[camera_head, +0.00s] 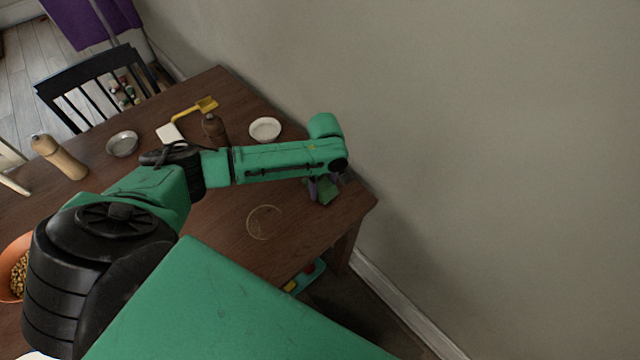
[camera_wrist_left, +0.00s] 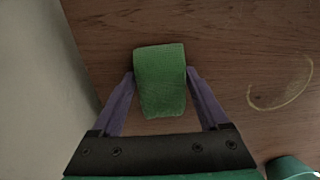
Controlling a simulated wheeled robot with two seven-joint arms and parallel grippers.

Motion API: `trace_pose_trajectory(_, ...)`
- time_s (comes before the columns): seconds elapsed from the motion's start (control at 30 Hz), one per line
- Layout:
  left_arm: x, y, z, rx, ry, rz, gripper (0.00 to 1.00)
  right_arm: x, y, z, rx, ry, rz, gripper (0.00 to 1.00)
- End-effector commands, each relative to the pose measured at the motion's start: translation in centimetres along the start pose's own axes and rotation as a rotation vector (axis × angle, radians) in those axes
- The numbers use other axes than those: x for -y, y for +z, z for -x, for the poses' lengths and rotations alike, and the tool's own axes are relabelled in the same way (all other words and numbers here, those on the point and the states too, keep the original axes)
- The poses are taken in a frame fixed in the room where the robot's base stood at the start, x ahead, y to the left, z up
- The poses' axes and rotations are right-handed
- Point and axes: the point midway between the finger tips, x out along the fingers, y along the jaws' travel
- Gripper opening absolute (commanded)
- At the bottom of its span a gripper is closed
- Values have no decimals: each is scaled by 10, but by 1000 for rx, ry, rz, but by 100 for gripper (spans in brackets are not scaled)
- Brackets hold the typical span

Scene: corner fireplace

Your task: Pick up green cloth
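The green cloth (camera_wrist_left: 160,82) is a small folded piece on the dark wooden table, seen in the left wrist view. In the head view the cloth (camera_head: 328,190) shows near the table's right corner, partly hidden by my left gripper (camera_head: 318,190). In the wrist view the purple fingers of my left gripper (camera_wrist_left: 160,76) stand apart, one on each side of the cloth. The fingertips are very close to its side edges; whether they touch it I cannot tell. My right gripper is not in view.
The table (camera_head: 225,225) meets a plain wall (camera_head: 480,150) on the right. A pale ring mark (camera_head: 264,222) is on bare wood near the cloth.

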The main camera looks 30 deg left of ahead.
Motion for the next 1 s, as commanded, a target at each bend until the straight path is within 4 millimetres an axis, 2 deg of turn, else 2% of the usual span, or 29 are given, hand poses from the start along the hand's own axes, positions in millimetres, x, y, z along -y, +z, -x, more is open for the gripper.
trace_pose_trajectory(0.27, 0, 0, 1, 0, 0, 0, 24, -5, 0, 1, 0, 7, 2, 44)
trace_pose_trajectory(0.47, -1, 0, 21, 1, 2, 1, 24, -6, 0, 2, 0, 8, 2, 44)
trace_pose_trajectory(0.57, -1, 0, 46, 1, 5, 1, 24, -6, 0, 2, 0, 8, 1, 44)
trace_pose_trajectory(0.83, -2, 0, 146, -1, 7, -1, 24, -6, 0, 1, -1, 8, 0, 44)
trace_pose_trajectory(1.0, -1, 0, 187, 0, 3, 1, 24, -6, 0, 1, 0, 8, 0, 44)
